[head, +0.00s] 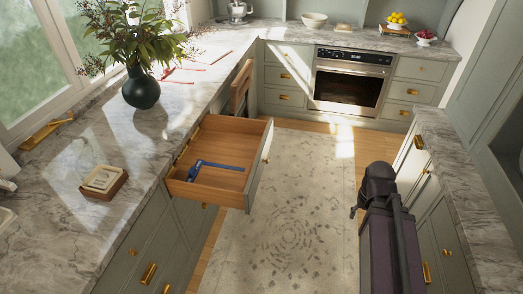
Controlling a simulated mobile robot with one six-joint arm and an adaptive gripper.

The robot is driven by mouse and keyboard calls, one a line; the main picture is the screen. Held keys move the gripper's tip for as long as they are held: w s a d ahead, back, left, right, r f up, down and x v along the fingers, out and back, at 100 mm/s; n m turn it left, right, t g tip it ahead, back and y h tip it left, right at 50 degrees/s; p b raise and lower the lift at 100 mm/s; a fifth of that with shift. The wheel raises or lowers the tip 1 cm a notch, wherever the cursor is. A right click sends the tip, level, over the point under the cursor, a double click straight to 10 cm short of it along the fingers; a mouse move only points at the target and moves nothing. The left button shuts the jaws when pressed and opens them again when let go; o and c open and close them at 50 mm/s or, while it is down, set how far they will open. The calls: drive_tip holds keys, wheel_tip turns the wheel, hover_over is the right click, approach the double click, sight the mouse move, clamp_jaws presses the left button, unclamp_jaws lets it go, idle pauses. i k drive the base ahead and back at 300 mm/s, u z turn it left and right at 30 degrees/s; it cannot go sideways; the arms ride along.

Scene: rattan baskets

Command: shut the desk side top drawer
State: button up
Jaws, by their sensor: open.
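The desk side top drawer (216,192) is pulled well out from the left counter, over the floor. It has a wooden inside and a grey-green front (262,158) facing right. A blue tool-like object (214,166) lies inside. My gripper (355,210) shows only as a small dark part at the left side of my arm, right of the drawer and apart from it. It is open; most of it is hidden by the arm, and I see nothing held.
A wooden chair (241,88) stands just beyond the drawer, close to it. A patterned rug (300,180) covers the clear floor between the counters. The left counter (85,240) carries a plant in a dark vase (141,88) and a small box (104,180). Cabinets line the right (432,215).

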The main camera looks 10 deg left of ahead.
sight(246, 143)
drive_tip(key=u, duration=0.1)
drive_tip(key=i, duration=1)
drive_tip(key=u, duration=0.95)
